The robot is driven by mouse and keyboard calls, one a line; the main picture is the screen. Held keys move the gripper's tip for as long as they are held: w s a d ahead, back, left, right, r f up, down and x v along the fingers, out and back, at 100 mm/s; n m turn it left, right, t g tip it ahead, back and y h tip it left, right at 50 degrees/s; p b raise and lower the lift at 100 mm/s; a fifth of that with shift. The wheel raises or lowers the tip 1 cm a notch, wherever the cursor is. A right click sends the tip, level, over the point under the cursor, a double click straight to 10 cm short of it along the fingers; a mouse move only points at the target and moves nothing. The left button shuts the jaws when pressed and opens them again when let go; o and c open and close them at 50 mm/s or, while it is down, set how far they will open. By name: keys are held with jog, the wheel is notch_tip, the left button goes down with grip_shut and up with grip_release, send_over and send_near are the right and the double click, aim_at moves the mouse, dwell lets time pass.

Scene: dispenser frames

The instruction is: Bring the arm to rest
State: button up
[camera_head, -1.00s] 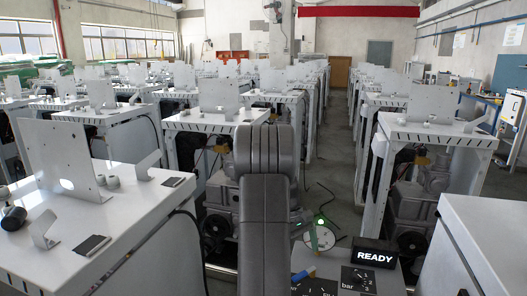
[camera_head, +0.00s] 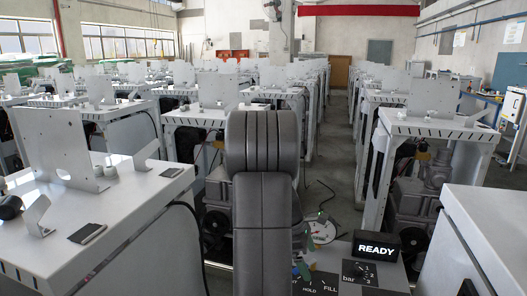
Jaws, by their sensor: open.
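My grey arm (camera_head: 262,215) stands up in the middle of the head view, its rounded upper joint at the top and a long link running down to the lower edge. My gripper cannot be made out; the arm hides what lies behind it. Just right of the arm is a panel with a lit sign (camera_head: 376,246) reading READY. A small blue-green part (camera_head: 301,270) shows at the arm's lower right edge, by the words HOLD and FILL.
White cabinets stand close on the left (camera_head: 95,225) and right (camera_head: 490,235). Rows of similar white frames with grey machinery run back through the hall. An open aisle of bare floor (camera_head: 335,165) lies between the rows, right of my arm.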

jog(key=v, duration=1.2)
jog(key=shift+s+a, duration=0.1)
